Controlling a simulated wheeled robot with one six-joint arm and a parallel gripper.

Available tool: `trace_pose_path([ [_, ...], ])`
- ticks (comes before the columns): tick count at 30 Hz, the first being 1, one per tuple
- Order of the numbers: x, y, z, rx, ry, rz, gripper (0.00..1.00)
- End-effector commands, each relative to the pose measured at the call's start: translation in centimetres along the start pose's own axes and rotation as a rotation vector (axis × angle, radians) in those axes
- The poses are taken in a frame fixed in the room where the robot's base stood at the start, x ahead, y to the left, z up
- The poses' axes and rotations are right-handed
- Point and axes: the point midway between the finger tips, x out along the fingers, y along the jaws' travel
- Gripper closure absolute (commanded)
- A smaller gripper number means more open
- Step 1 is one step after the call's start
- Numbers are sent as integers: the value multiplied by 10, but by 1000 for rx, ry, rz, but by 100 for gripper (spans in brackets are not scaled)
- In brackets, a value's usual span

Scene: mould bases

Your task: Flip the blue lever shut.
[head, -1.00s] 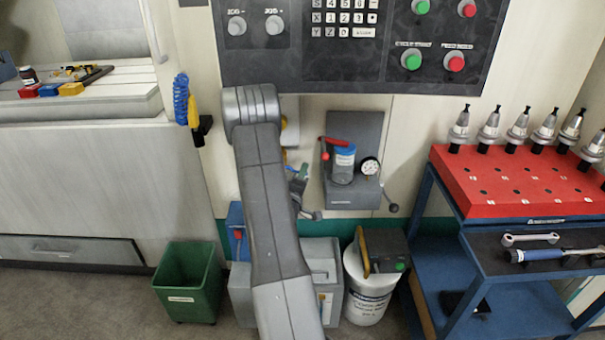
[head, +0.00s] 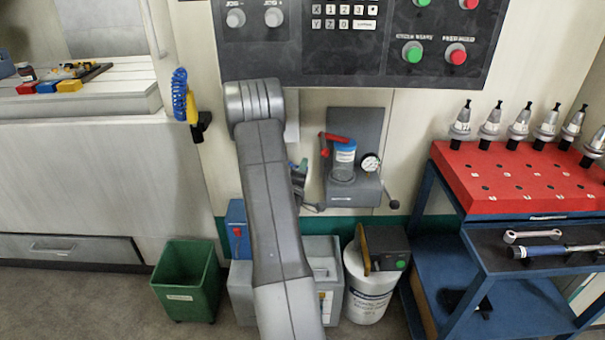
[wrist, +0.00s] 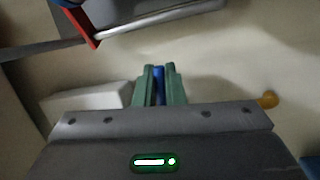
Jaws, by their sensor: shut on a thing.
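My gripper (wrist: 158,72) shows in the wrist view with its two green fingers close together on a narrow blue piece, which I take to be the blue lever (wrist: 159,84). Only a thin strip of it shows between the fingers; its pivot and what it is fixed to are hidden. In the head view, my grey arm covers the lever. Only a bit of my gripper (head: 302,167) shows at the arm's right side, left of the filter unit.
The filter unit (head: 354,190) has a red handle (head: 333,138), a clear blue-topped bowl (head: 344,160) and a gauge (head: 370,163). The control panel (head: 300,68) is above. A green bin (head: 187,280), white bucket (head: 368,300) and blue trolley (head: 520,290) stand below. A yellow knob (wrist: 267,99) is right of the fingers.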

Motion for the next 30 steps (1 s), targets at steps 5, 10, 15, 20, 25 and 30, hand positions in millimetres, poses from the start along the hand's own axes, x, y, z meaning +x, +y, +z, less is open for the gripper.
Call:
trace_pose_path([
  [5, 1, 6, -1, -115, 25, 29, 100],
  [10, 2, 10, -1, -152, 31, 35, 100],
  [15, 2, 10, -2, -153, 32, 35, 100],
  [20, 2, 10, -2, -152, 32, 35, 71],
  [25, 2, 10, -1, -151, 31, 35, 70],
  [30, -1, 10, -2, -151, 32, 34, 70],
])
